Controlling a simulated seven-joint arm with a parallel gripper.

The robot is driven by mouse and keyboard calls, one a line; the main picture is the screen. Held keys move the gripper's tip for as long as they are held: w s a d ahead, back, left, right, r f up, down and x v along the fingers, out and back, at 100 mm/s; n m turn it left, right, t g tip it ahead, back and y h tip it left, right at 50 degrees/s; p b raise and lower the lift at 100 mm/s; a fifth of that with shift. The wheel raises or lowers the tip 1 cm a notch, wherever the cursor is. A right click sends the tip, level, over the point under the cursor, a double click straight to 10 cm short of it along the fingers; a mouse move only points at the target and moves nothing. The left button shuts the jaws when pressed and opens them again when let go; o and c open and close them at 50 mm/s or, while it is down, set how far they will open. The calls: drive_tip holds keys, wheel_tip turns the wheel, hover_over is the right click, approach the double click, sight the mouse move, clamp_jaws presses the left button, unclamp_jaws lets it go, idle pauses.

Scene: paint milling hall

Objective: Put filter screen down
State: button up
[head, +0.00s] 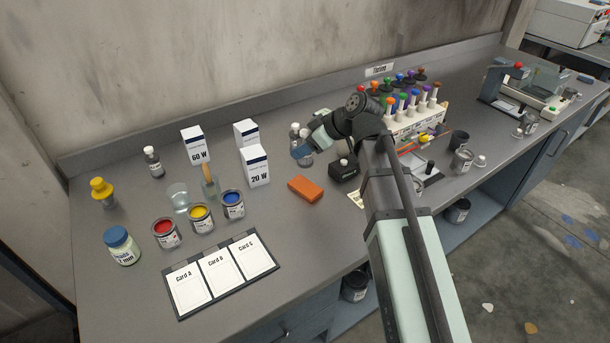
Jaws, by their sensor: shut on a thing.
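My gripper (303,150) is over the middle of the bench, left of the black box. The end of my arm largely hides its fingertips. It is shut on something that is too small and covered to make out. I cannot pick out a filter screen anywhere in the head view. I cannot tell whether the held thing touches the bench (330,235).
Near my gripper are an orange block (305,189), a black box (344,168), a 20 W carton (255,167) and a white-capped bottle (295,130). Open paint cans and a card board (221,274) lie left. A rack (418,122) of colored droppers stands right.

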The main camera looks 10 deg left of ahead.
drive_tip(key=shift+f, duration=4.2)
drive_tip(key=o, duration=1.2)
drive_tip(key=shift+f, duration=0.15)
drive_tip(key=shift+d+r, duration=0.2)
drive_tip(key=shift+r, duration=0.15)
drive_tip(key=v, duration=1.1)
drive_tip(key=shift+d+r, duration=0.15)
drive_tip(key=shift+r, duration=0.05)
